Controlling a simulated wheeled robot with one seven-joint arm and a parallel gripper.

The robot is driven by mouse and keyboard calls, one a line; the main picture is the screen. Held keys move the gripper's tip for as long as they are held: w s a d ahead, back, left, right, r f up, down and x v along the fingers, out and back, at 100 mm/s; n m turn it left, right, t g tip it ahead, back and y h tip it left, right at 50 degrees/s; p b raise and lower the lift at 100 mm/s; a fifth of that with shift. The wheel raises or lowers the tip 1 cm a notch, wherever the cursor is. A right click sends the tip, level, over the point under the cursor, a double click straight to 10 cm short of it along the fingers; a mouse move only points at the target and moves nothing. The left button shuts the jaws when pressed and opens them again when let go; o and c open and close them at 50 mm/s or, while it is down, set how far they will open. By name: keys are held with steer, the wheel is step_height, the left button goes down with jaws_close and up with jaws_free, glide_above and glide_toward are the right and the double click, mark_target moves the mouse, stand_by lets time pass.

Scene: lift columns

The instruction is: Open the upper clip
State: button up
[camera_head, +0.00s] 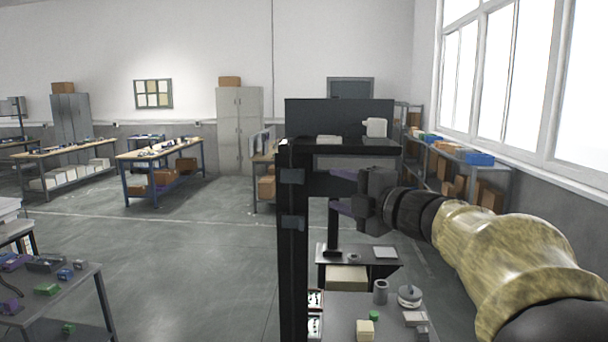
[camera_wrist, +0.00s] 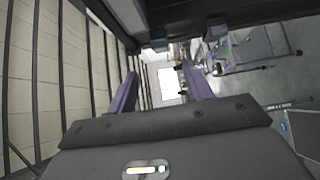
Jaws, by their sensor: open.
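A black lift column (camera_head: 298,262) stands upright in the middle of the head view. The upper clip (camera_head: 291,176), a small dark block, sits on the column below the top shelf. A similar lower clip (camera_head: 292,222) sits further down it. My gripper (camera_head: 338,190) is to the right of the column at about the upper clip's height, its fingers pointing left. The fingers are spread and empty, and there is a gap to the clip. In the wrist view the two purple fingers of my gripper (camera_wrist: 160,80) are apart with nothing between them. I cannot surely identify the clip there.
A dark top shelf (camera_head: 378,150) extends just above my gripper and carries a white mug (camera_head: 376,127) and a flat pale item. Below are a lower shelf (camera_head: 388,264) and a grey table (camera_head: 345,332) with small parts. Open floor lies left of the column.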

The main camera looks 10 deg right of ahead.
mark_target(303, 179)
steer(key=p+x, duration=0.3)
steer(key=x, duration=0.7)
steer(key=shift+w+a, duration=0.15)
steer(key=shift+w, duration=0.2)
steer(key=c, duration=1)
